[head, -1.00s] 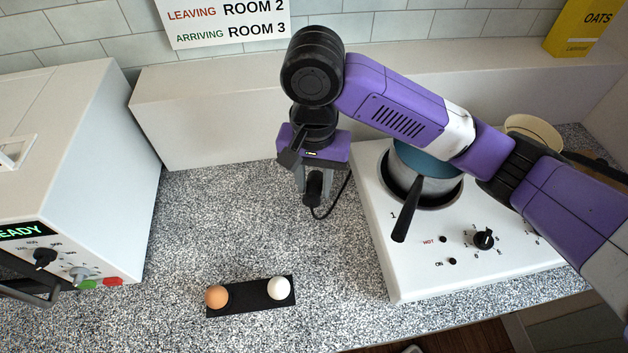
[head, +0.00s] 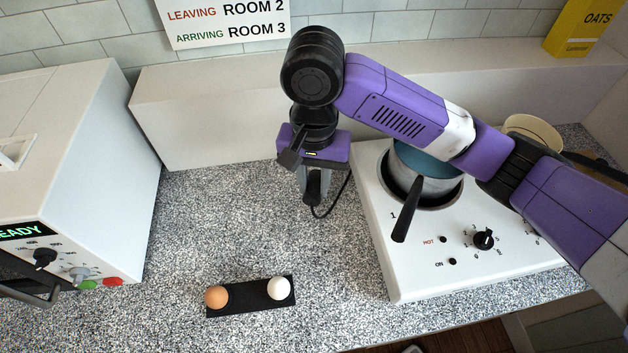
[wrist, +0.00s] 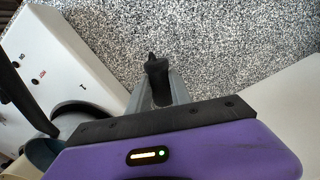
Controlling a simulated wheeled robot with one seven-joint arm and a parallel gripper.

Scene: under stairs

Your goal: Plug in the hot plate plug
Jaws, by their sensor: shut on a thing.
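My gripper (head: 315,196) points down above the speckled counter, left of the hot plate (head: 375,240). In the wrist view my gripper (wrist: 158,92) is shut on the black hot plate plug (wrist: 156,72), which shows between its grey fingers. In the head view the fingers mostly hide the plug. A black cord (head: 343,195) loops from the fingertips up towards the hot plate's left back corner. The hot plate is white with a dial and a blue-topped pot (head: 428,160) on it. No socket is clearly visible in either view.
A white ledge (head: 210,110) runs along the tiled wall behind my gripper. A white oven-like box (head: 80,150) stands at left. A black tray (head: 250,297) with a brown and a white egg lies near the front.

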